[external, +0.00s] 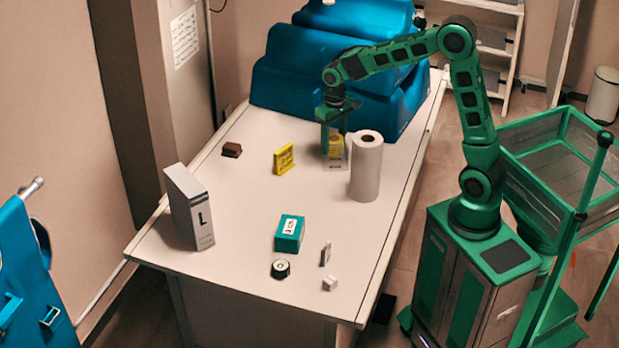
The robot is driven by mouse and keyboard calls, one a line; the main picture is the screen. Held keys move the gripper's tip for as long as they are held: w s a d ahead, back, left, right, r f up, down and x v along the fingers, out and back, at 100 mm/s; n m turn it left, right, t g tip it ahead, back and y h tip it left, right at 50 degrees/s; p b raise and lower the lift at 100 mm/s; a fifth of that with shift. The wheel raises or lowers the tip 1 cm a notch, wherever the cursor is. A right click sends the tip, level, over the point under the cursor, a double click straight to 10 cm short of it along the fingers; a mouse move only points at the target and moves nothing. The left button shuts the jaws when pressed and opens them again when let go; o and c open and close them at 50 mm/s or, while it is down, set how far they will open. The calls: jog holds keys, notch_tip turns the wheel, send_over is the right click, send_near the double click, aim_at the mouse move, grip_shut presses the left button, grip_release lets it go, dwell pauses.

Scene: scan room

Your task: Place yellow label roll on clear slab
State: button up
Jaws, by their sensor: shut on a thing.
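My gripper (336,140) points down over the far right part of the table, just left of the white paper roll. It is shut on a small yellow thing, which looks like the yellow label roll (336,147) and is partly hidden by the fingers. A pale, see-through block, apparently the clear slab (334,164), shows right below and around the fingers. I cannot tell whether the yellow roll touches it or is held just above it.
A white paper roll (366,166) stands close to the right of my gripper. A yellow block (284,159) stands to the left. Blue cushions (290,85) lie behind. A white box (189,207), teal box (289,233) and small items are nearer. The table's middle is clear.

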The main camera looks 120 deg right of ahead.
aim_at(334, 138)
jog(key=o, duration=1.2)
notch_tip(334, 138, up, 12)
jog(key=shift+r, duration=0.1)
dwell(0.3)
